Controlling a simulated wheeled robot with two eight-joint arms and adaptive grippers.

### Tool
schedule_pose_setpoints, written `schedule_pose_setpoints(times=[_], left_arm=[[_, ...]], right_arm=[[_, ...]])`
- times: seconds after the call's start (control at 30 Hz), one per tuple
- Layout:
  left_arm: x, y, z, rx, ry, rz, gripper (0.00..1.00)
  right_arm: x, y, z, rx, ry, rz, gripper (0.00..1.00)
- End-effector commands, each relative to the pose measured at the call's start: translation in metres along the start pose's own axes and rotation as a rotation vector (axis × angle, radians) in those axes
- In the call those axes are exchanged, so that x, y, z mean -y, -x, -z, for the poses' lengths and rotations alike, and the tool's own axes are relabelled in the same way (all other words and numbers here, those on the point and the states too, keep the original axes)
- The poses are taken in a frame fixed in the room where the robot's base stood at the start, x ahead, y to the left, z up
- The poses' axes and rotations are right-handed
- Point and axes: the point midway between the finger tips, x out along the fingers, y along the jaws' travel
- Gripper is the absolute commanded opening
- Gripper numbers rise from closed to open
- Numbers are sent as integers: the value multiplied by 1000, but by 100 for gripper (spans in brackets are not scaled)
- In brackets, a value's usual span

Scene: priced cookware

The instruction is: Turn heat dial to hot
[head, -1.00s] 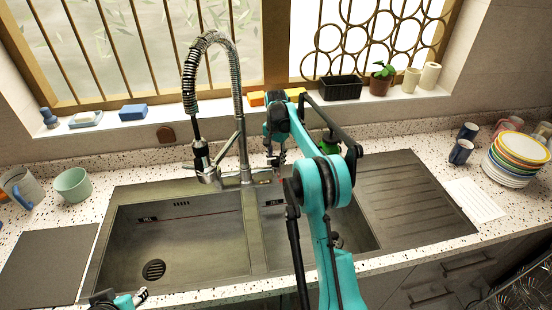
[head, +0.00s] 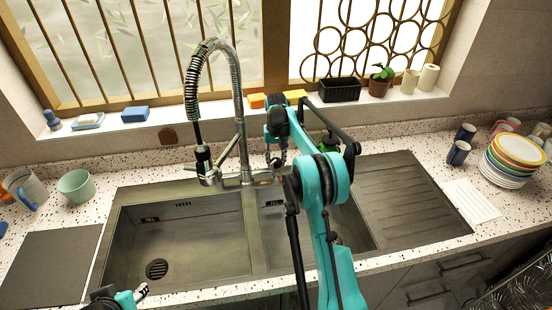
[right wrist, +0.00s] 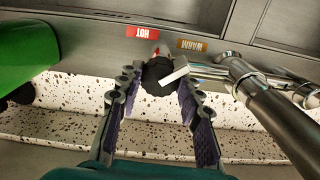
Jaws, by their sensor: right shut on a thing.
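The heat dial (right wrist: 157,76) is a dark knob with a light grey bar on its right side, on the back of the sink. A red HOT label (right wrist: 143,32) and a brown WARM label (right wrist: 191,45) lie beyond it. The grey bar slants towards the WARM side. My right gripper (right wrist: 158,88) has its two fingers on either side of the dial and is shut on it. In the head view my right gripper (head: 275,161) is behind the sink, right of the tap, and the dial is hidden. Only a small part of my left gripper (head: 139,293) shows at the bottom edge.
The tap (head: 240,150) stands close to the left of my right gripper; its pipes also show in the right wrist view (right wrist: 240,80). A green object (right wrist: 35,45) is on the other side. The sink basin (head: 185,245) is empty.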

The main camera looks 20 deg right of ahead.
Motion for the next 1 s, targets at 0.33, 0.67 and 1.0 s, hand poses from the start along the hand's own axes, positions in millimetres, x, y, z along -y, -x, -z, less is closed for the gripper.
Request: schedule_pose_setpoints(times=[0.33,0.67,1.0], left_arm=[[0,7,5,0,0,0,40],[0,10,7,0,0,0,40],[0,12,8,0,0,0,40]], right_arm=[[0,0,0,0,329,0,6],[0,0,0,0,617,0,6],[0,0,0,0,806,0,6]])
